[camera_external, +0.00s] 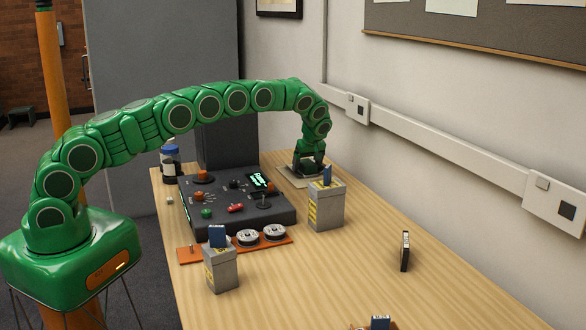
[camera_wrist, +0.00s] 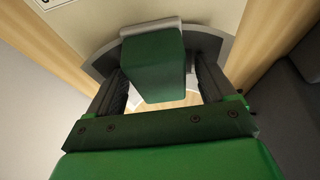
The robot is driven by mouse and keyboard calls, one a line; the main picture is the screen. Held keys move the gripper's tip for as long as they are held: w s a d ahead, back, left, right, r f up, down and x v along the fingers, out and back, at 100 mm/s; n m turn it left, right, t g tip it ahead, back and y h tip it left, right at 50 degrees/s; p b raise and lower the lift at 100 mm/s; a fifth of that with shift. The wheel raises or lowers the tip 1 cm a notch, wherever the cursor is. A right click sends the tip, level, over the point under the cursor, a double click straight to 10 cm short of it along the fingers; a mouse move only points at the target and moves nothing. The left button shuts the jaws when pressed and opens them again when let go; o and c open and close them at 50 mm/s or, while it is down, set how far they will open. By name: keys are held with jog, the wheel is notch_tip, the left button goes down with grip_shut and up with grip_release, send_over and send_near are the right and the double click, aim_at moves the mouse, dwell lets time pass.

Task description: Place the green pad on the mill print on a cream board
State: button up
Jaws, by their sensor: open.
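The green pad (camera_wrist: 154,62) is a block with a pale far edge. In the wrist view it lies between the two dark fingers of my gripper (camera_wrist: 158,82). The fingers are open, with a visible gap on the pad's right side. Under the pad is a grey, curved-edged picture area (camera_wrist: 102,66), apparently the print, on a cream board (camera_wrist: 213,14). The pad and fingers hide most of it. In the external view my gripper (camera_external: 307,169) points down over the board (camera_external: 289,178) at the table's far end. The pad cannot be made out there.
A grey box with a blue top piece (camera_external: 325,208) stands just in front of the board. A dark control panel (camera_external: 232,213) lies to the left. Another grey box (camera_external: 221,271) and a thin black upright item (camera_external: 405,251) are nearer.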

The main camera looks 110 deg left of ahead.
jog(key=v, duration=1.2)
jog(key=shift+r, duration=0.1)
